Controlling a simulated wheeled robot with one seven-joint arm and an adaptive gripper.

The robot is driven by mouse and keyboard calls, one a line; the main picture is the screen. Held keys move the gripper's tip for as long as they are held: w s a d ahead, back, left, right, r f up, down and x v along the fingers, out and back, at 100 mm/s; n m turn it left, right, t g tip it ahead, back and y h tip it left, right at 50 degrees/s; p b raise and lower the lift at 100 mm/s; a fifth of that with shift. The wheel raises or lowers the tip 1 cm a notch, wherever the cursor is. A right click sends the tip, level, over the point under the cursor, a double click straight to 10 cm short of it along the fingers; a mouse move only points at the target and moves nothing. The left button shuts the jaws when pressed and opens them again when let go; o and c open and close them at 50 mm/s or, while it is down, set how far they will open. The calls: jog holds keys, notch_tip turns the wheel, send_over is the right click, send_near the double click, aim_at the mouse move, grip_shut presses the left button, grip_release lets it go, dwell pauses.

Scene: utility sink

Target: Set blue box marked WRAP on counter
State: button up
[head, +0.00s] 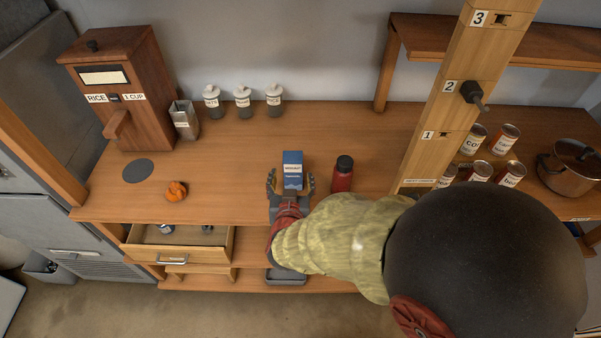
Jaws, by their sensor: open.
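A blue box (292,172) with a white label stands upright, apparently on the wooden counter (330,130). The print on its label is too small to read surely. My gripper (290,183) is open, with one finger on the left of the box and one on the right. A gap to the fingers is hard to make out. The lower part of the box is hidden by my gripper.
A red bottle (342,175) stands close right of my gripper. An orange item (176,191) lies left, above an open drawer (180,244). A wooden post (450,100), cans (506,140) and a pot (570,168) stand right.

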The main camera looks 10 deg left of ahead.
jog(key=shift+s, duration=0.1)
jog(key=s+d+r+g+y, duration=0.15)
jog(key=d+r+g, duration=0.25)
jog(key=d+r, duration=0.95)
jog(key=s+d+r+m+g+h, duration=0.2)
jog(key=s+d+g+h, duration=0.1)
jog(key=s+d, duration=1.5)
jog(key=d+h, duration=0.1)
jog(key=d, duration=0.2)
jog(key=shift+m, duration=0.3)
jog(key=shift+s+a+h, duration=0.1)
jog(key=shift+h, duration=0.15)
notch_tip(320, 180, down, 5)
jog(key=b, duration=0.5)
